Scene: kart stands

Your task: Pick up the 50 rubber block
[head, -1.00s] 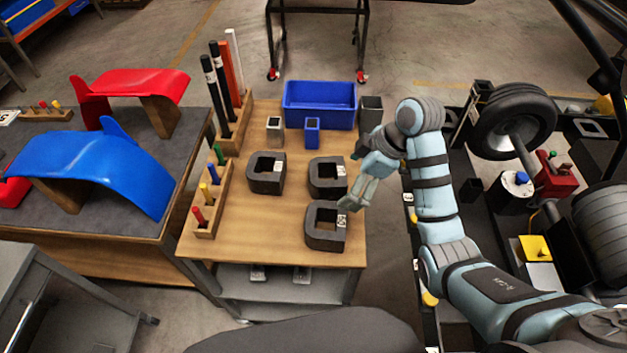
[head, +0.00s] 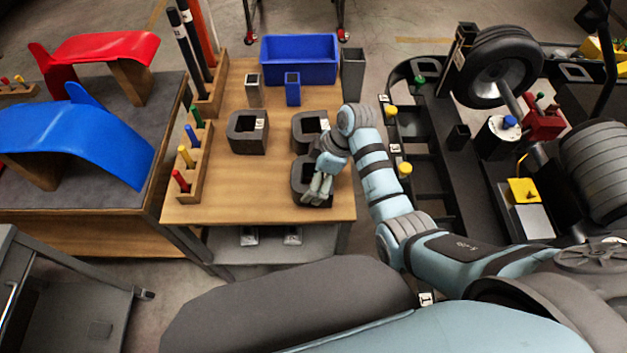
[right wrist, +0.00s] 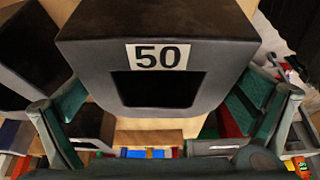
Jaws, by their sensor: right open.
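The 50 rubber block is a dark block with a square opening and a white label reading 50. It fills the upper middle of the right wrist view (right wrist: 160,28). In the head view it is the block nearest the front edge of the wooden table (head: 298,180), partly hidden by my right gripper. My right gripper (head: 318,190) is over this block with its fingers pointing down. In the right wrist view its green-padded fingers (right wrist: 158,105) are open, one on each side of the block. I cannot tell whether they touch it. My left gripper is not in view.
Two similar dark blocks, one left-behind (head: 247,133) and one just behind (head: 308,127), stand close by. A wooden rack of coloured pegs (head: 190,160) is at the left. A blue bin (head: 300,60) is at the back. The wooden table's front middle (head: 240,195) is clear.

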